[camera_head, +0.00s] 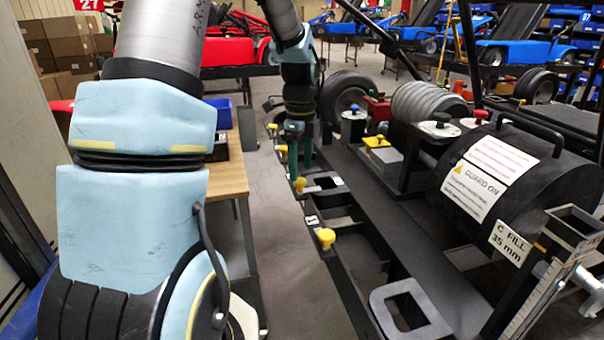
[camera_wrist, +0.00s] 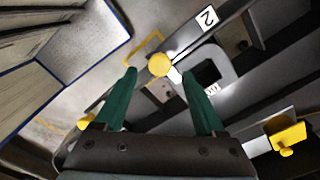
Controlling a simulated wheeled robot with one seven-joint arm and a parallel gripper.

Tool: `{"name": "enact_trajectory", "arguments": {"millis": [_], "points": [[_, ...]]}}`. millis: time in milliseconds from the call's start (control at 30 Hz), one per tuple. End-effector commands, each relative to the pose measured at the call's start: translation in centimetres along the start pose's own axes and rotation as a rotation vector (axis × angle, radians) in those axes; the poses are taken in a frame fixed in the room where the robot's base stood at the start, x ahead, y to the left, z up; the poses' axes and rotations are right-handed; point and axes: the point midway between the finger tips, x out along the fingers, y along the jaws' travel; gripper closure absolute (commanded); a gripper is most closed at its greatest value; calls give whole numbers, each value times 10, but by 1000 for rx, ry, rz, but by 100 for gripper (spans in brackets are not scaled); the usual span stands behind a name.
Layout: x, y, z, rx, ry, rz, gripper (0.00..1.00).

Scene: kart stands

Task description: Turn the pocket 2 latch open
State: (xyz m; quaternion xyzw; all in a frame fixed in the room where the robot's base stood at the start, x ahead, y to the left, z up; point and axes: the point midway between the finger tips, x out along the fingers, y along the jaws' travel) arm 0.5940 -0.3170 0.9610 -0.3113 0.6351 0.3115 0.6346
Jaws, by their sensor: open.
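A yellow latch knob (camera_wrist: 160,64) with a pale metal arm shows near the label "2" (camera_wrist: 208,18) in the wrist view. My gripper (camera_wrist: 160,75) is open, its green fingers apart. The knob shows between and slightly beyond the fingertips, with nothing gripped. In the head view my gripper (camera_head: 300,155) points down above the rail of the stand, close to a yellow knob (camera_head: 300,184) that looks like the same one. Whether a finger touches the knob cannot be told.
Other yellow knobs stand along the rail, one nearer (camera_head: 326,237) and one farther (camera_head: 281,150). A grey plate with an opening (camera_wrist: 207,75) lies beside the latch. A yellow-topped block (camera_head: 376,142) and a black drum (camera_head: 525,180) stand to the right. A wooden bench (camera_head: 233,170) is left.

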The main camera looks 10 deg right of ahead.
Motion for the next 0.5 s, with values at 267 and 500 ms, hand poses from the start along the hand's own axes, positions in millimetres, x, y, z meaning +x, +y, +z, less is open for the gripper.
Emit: {"name": "enact_trajectory", "arguments": {"millis": [267, 500], "points": [[30, 0, 0, -1, 0, 1, 28], [33, 0, 0, -1, 0, 0, 28]]}}
